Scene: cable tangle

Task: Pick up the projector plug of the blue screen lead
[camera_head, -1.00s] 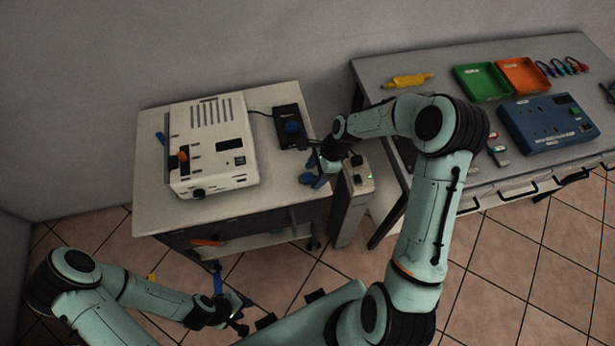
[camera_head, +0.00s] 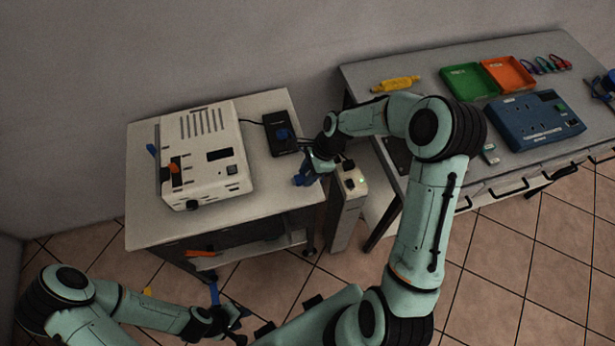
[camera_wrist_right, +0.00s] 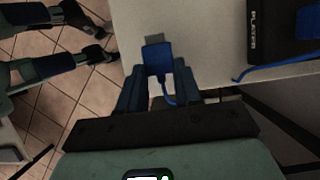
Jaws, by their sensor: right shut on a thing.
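The blue plug (camera_wrist_right: 157,58) with a pale metal tip is between the fingers of my right gripper (camera_wrist_right: 155,92) in the right wrist view. The gripper is shut on it, and a blue lead runs from it. In the head view my right gripper (camera_head: 308,174) and the plug (camera_head: 300,181) are at the right edge of the projector table; the fingers are partly hidden by the wrist. The white projector (camera_head: 203,150) stands on that table. My left gripper (camera_head: 238,320) is low at the bottom, away from the table, its fingers apart and apparently empty.
A black player box (camera_head: 280,146) with a blue piece on it lies beside the projector. A pale upright box (camera_head: 345,215) stands right of the table. The workbench (camera_head: 430,68) holds a green tray (camera_head: 468,82), an orange tray (camera_head: 508,74) and a blue unit (camera_head: 537,118).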

